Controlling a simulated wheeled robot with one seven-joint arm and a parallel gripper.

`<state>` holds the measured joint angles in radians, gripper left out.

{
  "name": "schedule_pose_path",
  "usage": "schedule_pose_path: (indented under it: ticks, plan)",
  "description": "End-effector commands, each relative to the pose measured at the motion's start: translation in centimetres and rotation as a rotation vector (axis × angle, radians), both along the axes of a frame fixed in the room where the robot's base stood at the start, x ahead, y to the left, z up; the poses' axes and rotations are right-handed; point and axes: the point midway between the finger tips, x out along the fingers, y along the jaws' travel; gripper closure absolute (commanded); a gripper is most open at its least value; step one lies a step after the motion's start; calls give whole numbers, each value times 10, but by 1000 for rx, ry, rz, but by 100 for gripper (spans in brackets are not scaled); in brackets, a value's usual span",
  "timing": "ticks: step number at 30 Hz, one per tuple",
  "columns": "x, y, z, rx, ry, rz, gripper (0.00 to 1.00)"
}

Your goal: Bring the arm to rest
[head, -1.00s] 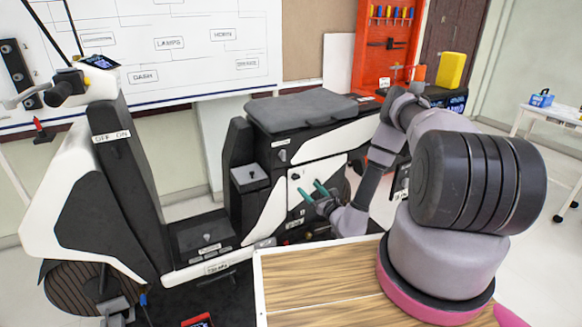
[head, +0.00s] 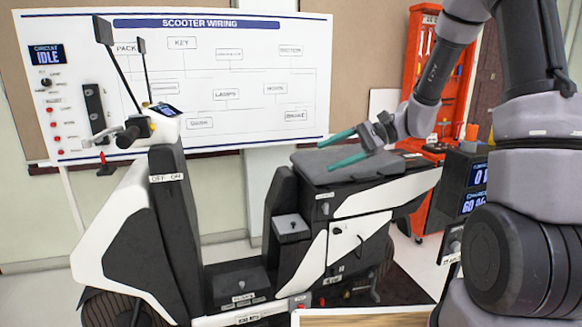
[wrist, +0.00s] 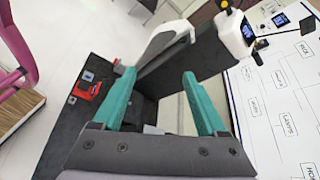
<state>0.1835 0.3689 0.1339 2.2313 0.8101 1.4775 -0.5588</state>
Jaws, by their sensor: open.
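My gripper (head: 341,148) is open and empty, with two teal fingers spread apart. In the head view it is raised in front of the scooter's dark seat (head: 390,163), pointing left. My arm rises above it on the right side of the picture. In the wrist view my gripper (wrist: 158,100) also shows open, with nothing between its fingers. The black and white scooter (head: 160,215) stands to the left and below. I cannot tell the exact gap between the fingers and the seat.
A wiring board (head: 230,60) stands behind the scooter. A red tool rack (head: 419,60) is at the back right. A dark box with a blue display (head: 476,184) is close to my arm. A wooden-topped surface (head: 360,318) lies at the bottom. Floor shows at the left.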

Motion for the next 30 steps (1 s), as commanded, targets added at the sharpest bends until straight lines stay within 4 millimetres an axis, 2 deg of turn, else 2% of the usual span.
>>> schedule_pose_path:
  ticks: [1,6,15,24,30]
  plan:
    - [-14,-2,13,-64,-47,32,25]
    - [-56,-21,40,-290,-184,109,25]
    - [-115,-71,84,-676,-474,137,25]
    - [-156,-123,127,-972,-773,53,25]
    - [-167,-139,142,-1051,-866,12,25]
